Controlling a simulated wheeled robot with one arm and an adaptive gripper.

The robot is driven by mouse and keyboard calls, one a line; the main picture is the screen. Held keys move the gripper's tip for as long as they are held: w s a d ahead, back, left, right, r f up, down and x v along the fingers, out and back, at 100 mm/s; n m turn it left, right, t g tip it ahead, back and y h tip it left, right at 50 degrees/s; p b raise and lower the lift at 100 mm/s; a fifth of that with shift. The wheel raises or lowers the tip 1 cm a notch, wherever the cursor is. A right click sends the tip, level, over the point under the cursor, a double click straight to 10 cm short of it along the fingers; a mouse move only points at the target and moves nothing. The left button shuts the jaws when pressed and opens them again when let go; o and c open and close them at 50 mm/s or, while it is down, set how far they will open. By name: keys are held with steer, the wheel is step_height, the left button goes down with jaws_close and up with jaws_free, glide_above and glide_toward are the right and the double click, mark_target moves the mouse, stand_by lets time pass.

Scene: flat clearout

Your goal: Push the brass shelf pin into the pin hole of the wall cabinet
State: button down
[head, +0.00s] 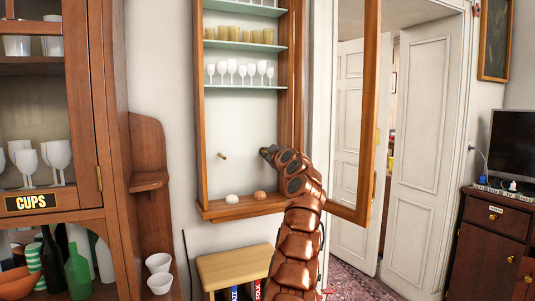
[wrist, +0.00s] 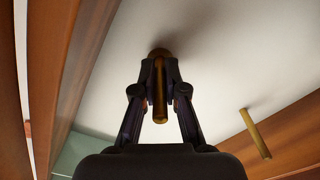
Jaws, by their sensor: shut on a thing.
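The wall cabinet (head: 199,120) hangs open in the middle of the head view, with a pale back panel. My gripper (head: 265,152) is inside its lower bay, near the right side. In the wrist view my gripper (wrist: 159,75) is shut on the brass shelf pin (wrist: 160,100), whose near end sticks out between the fingers. The pin's far end points at the back panel, by a round brownish spot (wrist: 159,53). The fingers hide the join, so I cannot tell how deep it sits. A second brass pin (head: 222,156) sticks out of the panel to the left; it also shows in the wrist view (wrist: 255,133).
Above are glass shelves with wine glasses (head: 241,72) and tumblers (head: 240,35). A white (head: 232,199) and an orange-brown rounded thing (head: 260,195) sit on the cabinet floor. The open cabinet door (head: 369,115) stands right of my arm. A wooden stool (head: 235,268) is below.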

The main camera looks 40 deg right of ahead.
steer(key=c, duration=1.2)
jaws_free()
steer(key=shift+o, duration=0.2)
steer(key=shift+s, duration=0.15)
steer(key=shift+s+a+r, duration=0.1)
steer(key=shift+s+a, duration=0.05)
steer(key=shift+s, duration=0.35)
steer(key=shift+v, duration=0.85)
steer(key=v, duration=0.9)
